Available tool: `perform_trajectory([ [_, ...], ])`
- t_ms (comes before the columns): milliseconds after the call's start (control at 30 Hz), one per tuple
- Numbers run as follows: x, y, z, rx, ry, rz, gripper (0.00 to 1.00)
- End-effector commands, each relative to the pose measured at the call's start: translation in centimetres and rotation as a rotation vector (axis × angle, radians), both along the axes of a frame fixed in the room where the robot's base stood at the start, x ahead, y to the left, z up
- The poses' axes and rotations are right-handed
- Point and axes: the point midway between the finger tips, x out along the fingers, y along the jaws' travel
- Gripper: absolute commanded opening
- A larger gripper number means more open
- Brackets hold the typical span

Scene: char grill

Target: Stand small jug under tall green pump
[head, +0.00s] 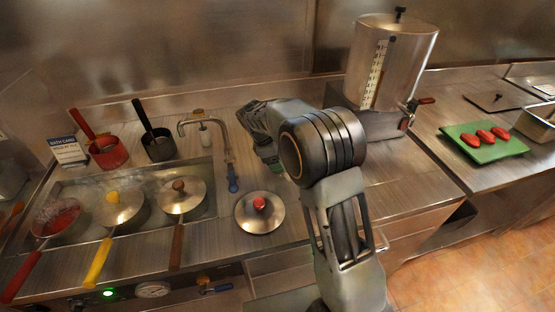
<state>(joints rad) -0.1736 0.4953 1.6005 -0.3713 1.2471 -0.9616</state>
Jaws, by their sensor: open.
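I can make out neither a small jug nor a tall green pump in the head view. My arm reaches over the middle of the steel counter (225,262). My gripper (270,160) is small and partly hidden at the arm's far end, beside the bent metal tap (200,124); I see nothing held in it. My arm hides part of the counter behind it.
Several handled pans, including a yellow-handled one (116,207), sit in a steaming bath at left. A red-knobbed lid (260,212) lies on the counter. A steel urn (400,60) stands behind my arm. A green board (482,151) holds red pieces at right.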

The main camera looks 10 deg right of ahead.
Motion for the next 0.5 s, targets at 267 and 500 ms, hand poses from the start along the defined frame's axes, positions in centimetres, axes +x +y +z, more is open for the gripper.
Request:
perform_trajectory([
  [267,0.00,0.01,0.02,0.000,0.000,0.000,0.42],
  [500,0.00,0.01,0.03,0.000,0.000,0.000,0.64],
])
